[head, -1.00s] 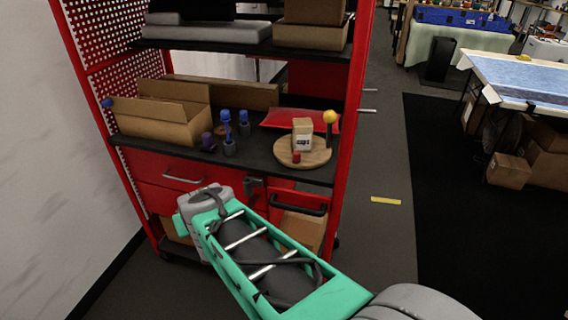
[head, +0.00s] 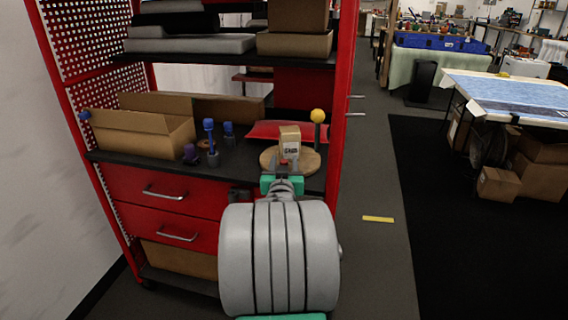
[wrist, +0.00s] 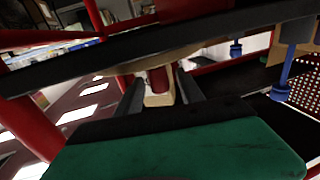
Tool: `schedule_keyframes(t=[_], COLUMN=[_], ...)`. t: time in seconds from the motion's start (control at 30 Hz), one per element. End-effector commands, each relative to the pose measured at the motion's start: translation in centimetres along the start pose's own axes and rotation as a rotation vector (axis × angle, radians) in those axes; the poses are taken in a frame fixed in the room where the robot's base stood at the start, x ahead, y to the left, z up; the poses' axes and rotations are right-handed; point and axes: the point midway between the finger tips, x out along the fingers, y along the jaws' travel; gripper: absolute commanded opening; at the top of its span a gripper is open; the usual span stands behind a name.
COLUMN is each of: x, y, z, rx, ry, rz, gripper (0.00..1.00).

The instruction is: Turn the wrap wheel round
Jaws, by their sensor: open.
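The wrap wheel (head: 309,163) is a round wooden disc on the shelf. It carries a small cardboard box (head: 290,142), a short red peg at its front and a dark post with a yellow ball (head: 318,116) at its right rear. My gripper (head: 284,170) is at the near edge of the wheel, in front of the box, and hides part of the disc. In the wrist view, which looks upside down, the open fingers stand either side of the red peg (wrist: 157,80), with the box (wrist: 158,99) behind it. Contact with the peg cannot be told.
The wheel sits on the dark shelf (head: 245,169) of a red rack. Blue-topped bottles (head: 210,140) and an open carton (head: 140,130) stand to the left. A red packet (head: 268,130) lies behind the wheel. Another shelf (head: 220,57) hangs above. A red upright (head: 343,100) bounds the right.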

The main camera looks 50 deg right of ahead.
Motion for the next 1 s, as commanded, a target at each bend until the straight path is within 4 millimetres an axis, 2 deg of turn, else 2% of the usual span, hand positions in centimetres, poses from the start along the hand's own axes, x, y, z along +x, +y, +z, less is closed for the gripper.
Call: schedule_keyframes(t=[0.23, 0.77, 1.0], x=[0.12, 0.09, 0.09], y=[-0.02, -0.04, -0.05], z=[-0.01, 0.01, 0.01], rx=[0.0, 0.0, 0.0], ry=[0.0, -0.001, -0.001], rz=[0.0, -0.001, -0.001], gripper=[0.44, 0.01, 0.0])
